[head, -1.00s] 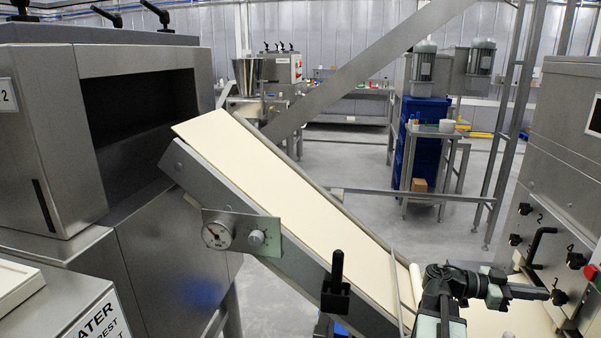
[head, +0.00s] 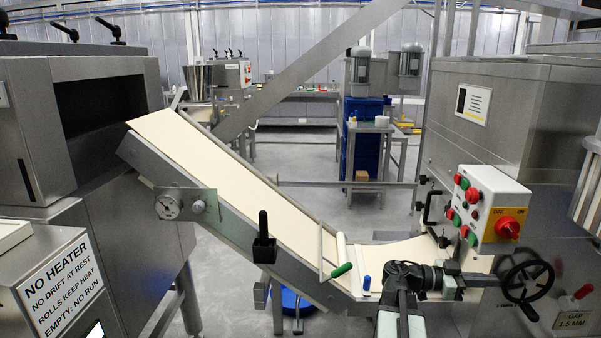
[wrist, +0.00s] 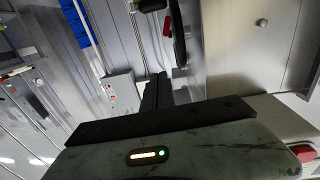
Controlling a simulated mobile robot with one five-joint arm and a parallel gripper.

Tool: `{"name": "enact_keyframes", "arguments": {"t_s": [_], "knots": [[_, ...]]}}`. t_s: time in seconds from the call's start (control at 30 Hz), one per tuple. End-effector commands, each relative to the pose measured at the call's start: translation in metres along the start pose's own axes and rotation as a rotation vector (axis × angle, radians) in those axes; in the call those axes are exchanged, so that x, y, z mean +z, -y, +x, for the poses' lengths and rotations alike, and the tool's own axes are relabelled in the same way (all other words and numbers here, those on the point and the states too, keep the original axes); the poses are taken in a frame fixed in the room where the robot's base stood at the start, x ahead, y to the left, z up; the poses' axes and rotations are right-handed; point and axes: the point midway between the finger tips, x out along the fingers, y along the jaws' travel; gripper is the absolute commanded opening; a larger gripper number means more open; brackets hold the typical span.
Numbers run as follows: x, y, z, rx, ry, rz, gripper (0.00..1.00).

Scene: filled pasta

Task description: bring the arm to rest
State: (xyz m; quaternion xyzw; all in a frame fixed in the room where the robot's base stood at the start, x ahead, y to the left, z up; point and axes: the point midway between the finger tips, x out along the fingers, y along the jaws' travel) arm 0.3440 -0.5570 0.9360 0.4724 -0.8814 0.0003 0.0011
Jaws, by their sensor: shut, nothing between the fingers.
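My arm (head: 402,308) stands at the lower right of the head view, folded with its forearm pointing right. My gripper (head: 484,280) is at its end, in front of the grey machine on the right and just left of the black handwheel (head: 527,284); whether it touches the wheel cannot be told. In the wrist view my gripper (wrist: 157,80) shows as dark fingers close together, with nothing between them. The fingers are small and dark in the head view.
A sloping conveyor (head: 230,185) with a pale dough sheet runs down toward the right machine (head: 510,130). A control box (head: 487,205) with red and green buttons sits above the handwheel. Open floor lies behind.

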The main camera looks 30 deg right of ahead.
Motion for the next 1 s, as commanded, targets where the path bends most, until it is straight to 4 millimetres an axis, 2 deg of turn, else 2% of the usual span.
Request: {"name": "enact_keyframes", "arguments": {"t_s": [0.07, 0.27, 0.47, 0.57, 0.67, 0.77, 0.87, 1.0], "knots": [[0.0, 0.001, -0.002, -0.003, 0.0, 0.0, 0.0], [0.0, 0.021, -0.042, -0.074, 0.0, 0.0, 0.0], [0.001, 0.04, -0.095, -0.164, 0.005, 0.001, 0.0], [0.01, 0.05, -0.13, -0.223, 0.043, 0.001, 0.0], [0.026, 0.057, -0.171, -0.287, 0.113, -0.007, 0.0], [0.052, 0.06, -0.222, -0.361, 0.216, -0.06, 0.0], [0.089, 0.054, -0.288, -0.463, 0.358, -0.191, 0.0], [0.15, 0.025, -0.39, -0.652, 0.575, -0.497, 0.0]]}}
